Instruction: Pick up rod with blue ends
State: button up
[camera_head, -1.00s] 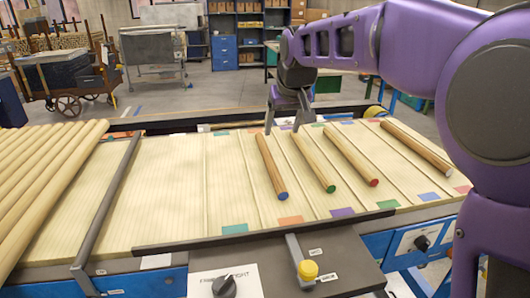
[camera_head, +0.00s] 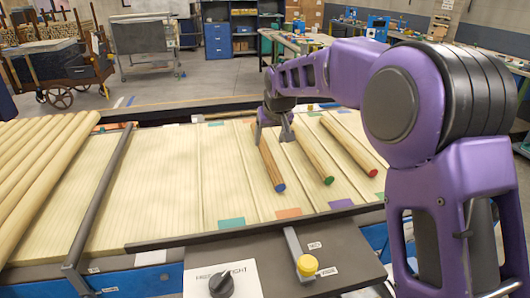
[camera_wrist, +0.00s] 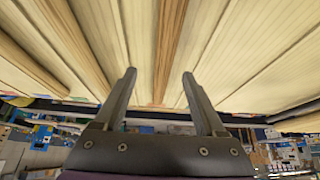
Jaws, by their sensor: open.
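The rod with a blue end (camera_head: 271,166) lies lengthwise on the pale slatted bed, its near blue end facing me. My gripper (camera_head: 272,138) is over its far part, fingers pointing down, one on each side. In the wrist view the rod (camera_wrist: 170,45) runs between the two open fingertips (camera_wrist: 159,75), and no contact shows. Its far end is hidden by my gripper in the head view. A rod with a green end (camera_head: 315,157) and a rod with a red end (camera_head: 350,148) lie to its right.
Several plain rods (camera_head: 45,165) lie on the left, beyond a dark bar (camera_head: 103,200). A dark rail (camera_head: 230,233) runs along the bed's front edge. A panel with a black knob (camera_head: 222,285) and a yellow button (camera_head: 307,265) stands in front. The bed left of the blue-ended rod is clear.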

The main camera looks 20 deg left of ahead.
aim_at(265, 148)
jog(key=x, duration=0.4)
jog(key=shift+s+a+f, duration=0.2)
jog(key=shift+s+a, duration=0.05)
jog(key=shift+w+a+f, duration=0.15)
jog(key=shift+w+f, duration=0.1)
jog(key=shift+f, duration=0.2)
grip_shut()
